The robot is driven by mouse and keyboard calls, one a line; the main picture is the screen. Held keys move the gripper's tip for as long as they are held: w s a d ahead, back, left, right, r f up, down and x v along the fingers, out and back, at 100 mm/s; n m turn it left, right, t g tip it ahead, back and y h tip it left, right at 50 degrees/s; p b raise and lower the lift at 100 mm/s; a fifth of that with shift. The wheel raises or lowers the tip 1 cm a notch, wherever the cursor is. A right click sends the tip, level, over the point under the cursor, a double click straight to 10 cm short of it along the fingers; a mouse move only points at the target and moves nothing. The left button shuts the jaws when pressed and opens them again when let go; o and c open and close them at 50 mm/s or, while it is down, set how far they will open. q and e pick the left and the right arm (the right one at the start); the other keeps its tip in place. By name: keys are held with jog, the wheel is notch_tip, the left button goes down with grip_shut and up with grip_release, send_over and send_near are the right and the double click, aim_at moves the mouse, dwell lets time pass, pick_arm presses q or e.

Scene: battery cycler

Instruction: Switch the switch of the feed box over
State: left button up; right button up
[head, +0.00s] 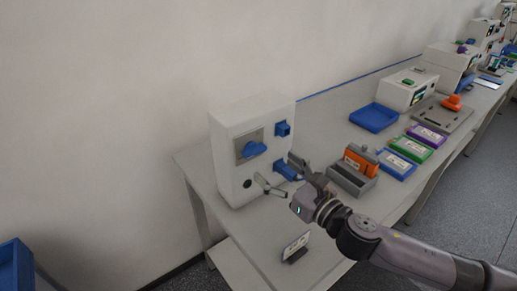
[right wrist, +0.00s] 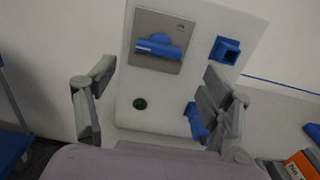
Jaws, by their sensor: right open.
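The feed box (head: 226,165) is a white upright box at the near-left end of the table. Its front has a grey plate (head: 241,156) with a blue switch handle (head: 254,150). In the right wrist view the handle (right wrist: 158,46) lies roughly level across the plate, with a small mark at the plate's upper right. My right gripper (head: 285,178) is open and empty in front of the box's lower front. In the right wrist view its fingers (right wrist: 155,92) are spread wide, below the handle and apart from it. My left gripper is not in view.
A blue socket (right wrist: 226,50) sits right of the switch, a blue plug (right wrist: 195,122) below it, partly behind a finger, and a dark round spot (right wrist: 140,103) lower left. A grey holder with an orange block (head: 361,159), trays and a small sign (head: 296,247) stand on the table.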

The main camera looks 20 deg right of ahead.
aim_at(258, 153)
jog(key=p+x, duration=0.1)
jog(key=x, duration=0.5)
jog(key=shift+r+p, duration=0.15)
jog(key=shift+p, duration=0.15)
jog(key=shift+x, duration=0.8)
jog(key=c, duration=1.2)
jog(key=shift+o, duration=0.2)
